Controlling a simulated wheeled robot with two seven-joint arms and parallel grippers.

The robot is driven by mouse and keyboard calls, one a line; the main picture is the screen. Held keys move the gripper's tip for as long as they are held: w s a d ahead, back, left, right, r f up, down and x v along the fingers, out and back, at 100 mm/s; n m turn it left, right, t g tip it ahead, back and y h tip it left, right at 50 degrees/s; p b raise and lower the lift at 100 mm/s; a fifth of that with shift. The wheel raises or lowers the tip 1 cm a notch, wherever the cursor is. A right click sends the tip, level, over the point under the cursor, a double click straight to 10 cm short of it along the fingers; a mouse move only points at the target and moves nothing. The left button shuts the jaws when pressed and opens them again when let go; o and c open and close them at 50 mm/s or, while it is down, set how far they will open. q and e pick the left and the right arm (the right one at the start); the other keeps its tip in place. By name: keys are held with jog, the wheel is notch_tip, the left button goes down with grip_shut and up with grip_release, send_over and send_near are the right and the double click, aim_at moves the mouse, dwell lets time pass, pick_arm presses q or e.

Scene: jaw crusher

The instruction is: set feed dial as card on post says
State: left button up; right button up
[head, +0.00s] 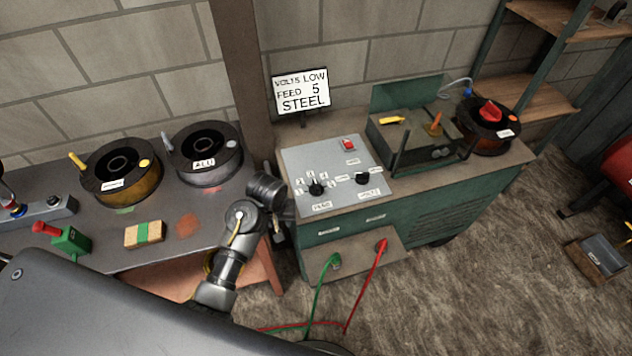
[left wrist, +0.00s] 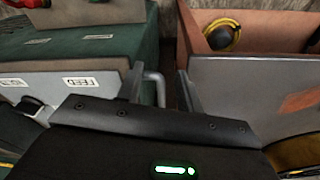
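The card (head: 301,91) on a post behind the console reads "VOLTS LOW, FEED 5, STEEL". The feed dial (head: 316,188) is a black knob on the console's grey panel (head: 300,158), with small number tags around it. Its pointer setting is too small to tell. The volts dial (head: 362,178) sits to its right. My left gripper (head: 281,215) is beside the console's left edge, left of the feed dial and apart from it. In the left wrist view its fingers (left wrist: 160,92) are spread with nothing between; a dark knob (left wrist: 32,106) shows at left. My right gripper is out of view.
A red switch (head: 348,144) is on the panel. Wire spools (head: 206,153) and a sponge block (head: 145,234) are on the left bench. Green and red cables (head: 380,247) plug into the console front. A narrow gap separates bench and console.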

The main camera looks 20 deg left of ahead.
pick_arm(q)
jog(key=shift+n+g, duration=0.4)
jog(key=shift+n, duration=0.5)
jog(key=w+d+r, duration=0.1)
jog(key=w, duration=0.2)
jog(key=w+d+r, duration=0.1)
jog(key=w, duration=0.2)
jog(key=w+d+r, duration=0.1)
jog(key=w, duration=0.2)
jog(key=shift+w+r, duration=0.35)
jog(key=shift+w, duration=0.05)
notch_tip(320, 180, up, 6)
jog(key=n, duration=0.1)
send_over(316, 183)
jog(key=shift+g, duration=0.4)
notch_tip(316, 183, down, 11)
jog(key=shift+s+r, duration=0.1)
jog(key=shift+r, duration=0.1)
jog(key=shift+c, duration=0.3)
grip_shut()
